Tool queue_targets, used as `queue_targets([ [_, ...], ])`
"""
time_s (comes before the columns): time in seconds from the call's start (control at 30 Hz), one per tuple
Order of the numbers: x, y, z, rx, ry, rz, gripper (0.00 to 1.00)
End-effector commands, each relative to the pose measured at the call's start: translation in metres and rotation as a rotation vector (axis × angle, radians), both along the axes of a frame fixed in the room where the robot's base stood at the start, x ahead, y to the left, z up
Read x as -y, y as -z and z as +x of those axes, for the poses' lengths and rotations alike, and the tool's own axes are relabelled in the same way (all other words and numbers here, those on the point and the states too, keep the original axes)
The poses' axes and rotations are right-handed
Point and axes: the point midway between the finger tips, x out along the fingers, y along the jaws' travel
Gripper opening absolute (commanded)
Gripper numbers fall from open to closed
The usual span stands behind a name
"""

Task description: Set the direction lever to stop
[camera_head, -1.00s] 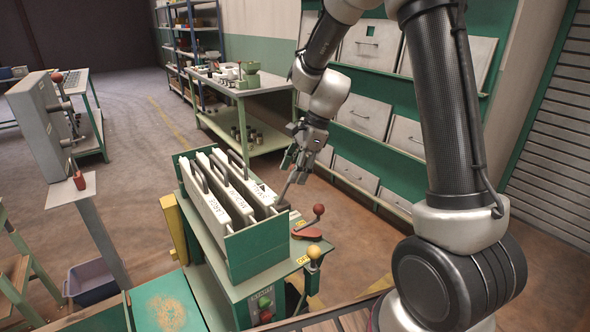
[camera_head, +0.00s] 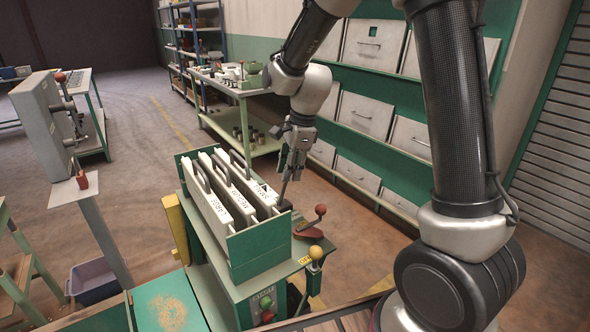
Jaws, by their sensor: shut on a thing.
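A thin dark lever (camera_head: 285,190) rises from a dark mount (camera_head: 284,206) at the far right corner of the green machine (camera_head: 262,258), just beyond the hopper slots. My gripper (camera_head: 290,172) is above it, pointing down, and is shut on the lever's upper end. The lever stands near upright with a slight lean to the right. Its top is hidden between the fingers, and I cannot read any position marks beside it. Two other levers stand nearer: a red-knobbed one (camera_head: 320,210) on a red base and a yellow-knobbed one (camera_head: 316,252).
White labelled hopper plates (camera_head: 232,202) stand left of the gripper. A green and a red button (camera_head: 266,317) sit on the machine's front. Drawers (camera_head: 362,114) line the wall behind, and a work table (camera_head: 240,92) stands at the back. Floor right of the machine is clear.

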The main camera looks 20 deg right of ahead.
Motion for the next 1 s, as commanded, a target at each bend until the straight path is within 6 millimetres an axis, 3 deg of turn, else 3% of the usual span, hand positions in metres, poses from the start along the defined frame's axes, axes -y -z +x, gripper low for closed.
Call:
queue_targets([
  [0.1, -0.012, -0.004, -0.003, 0.028, -0.008, -0.072, 0.00],
  [0.5, -0.037, -0.008, -0.011, 0.024, 0.000, -0.064, 0.00],
  [1.0, -0.042, -0.007, -0.013, 0.023, 0.001, -0.063, 0.00],
])
